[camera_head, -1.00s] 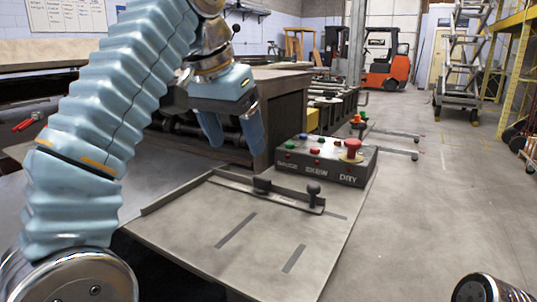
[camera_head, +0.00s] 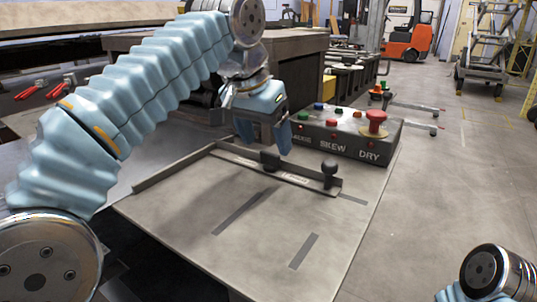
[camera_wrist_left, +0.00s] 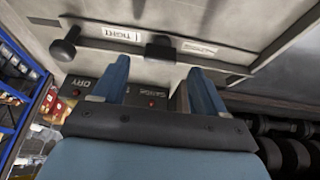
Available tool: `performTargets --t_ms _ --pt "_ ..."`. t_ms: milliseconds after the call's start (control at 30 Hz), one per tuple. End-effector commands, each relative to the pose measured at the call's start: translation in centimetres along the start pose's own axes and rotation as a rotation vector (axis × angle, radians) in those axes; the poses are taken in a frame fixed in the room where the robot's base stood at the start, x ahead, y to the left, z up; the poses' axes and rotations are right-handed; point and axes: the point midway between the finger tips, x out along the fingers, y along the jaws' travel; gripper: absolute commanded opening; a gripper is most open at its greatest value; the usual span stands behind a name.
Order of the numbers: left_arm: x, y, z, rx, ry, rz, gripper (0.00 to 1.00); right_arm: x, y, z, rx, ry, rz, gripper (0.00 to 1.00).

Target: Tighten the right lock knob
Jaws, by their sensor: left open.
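The right lock knob (camera_head: 329,173) is a dark round knob on a short stem, at the right end of a metal fence bar on the table plate. It also shows at the upper left of the left wrist view (camera_wrist_left: 65,46), near a label reading TIGHT (camera_wrist_left: 122,34). A second dark knob (camera_head: 270,160) stands left of it; it also shows in the left wrist view (camera_wrist_left: 160,47). My left gripper (camera_head: 264,140) is open, fingers pointing down, behind and left of the right knob and touching neither knob. My right gripper is out of view.
A control box (camera_head: 350,138) with coloured buttons and a red mushroom button (camera_head: 374,122) stands behind the bar. The table plate (camera_head: 210,260) in front is clear, with dark slots. Red-handled tools (camera_head: 62,86) lie at the far left.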

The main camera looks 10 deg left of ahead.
Motion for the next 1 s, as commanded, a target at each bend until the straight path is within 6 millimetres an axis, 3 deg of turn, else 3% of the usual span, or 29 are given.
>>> performTargets --t_ms 33,200,567,933,1000 --pt "1.1 0.0 0.1 0.001 -0.001 0.001 0.72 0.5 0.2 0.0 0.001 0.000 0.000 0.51" --pt "2.9 0.0 0.0 0.000 0.000 0.000 0.72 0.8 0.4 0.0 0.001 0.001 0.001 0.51" --pt "3.4 0.0 0.0 0.000 0.001 0.000 0.72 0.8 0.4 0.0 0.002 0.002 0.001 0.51" --pt "3.4 0.0 0.0 0.000 0.001 0.000 0.17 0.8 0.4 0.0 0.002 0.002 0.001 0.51" --pt "3.3 -0.1 -0.1 0.007 0.001 0.003 0.16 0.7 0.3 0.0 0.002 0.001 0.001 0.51"
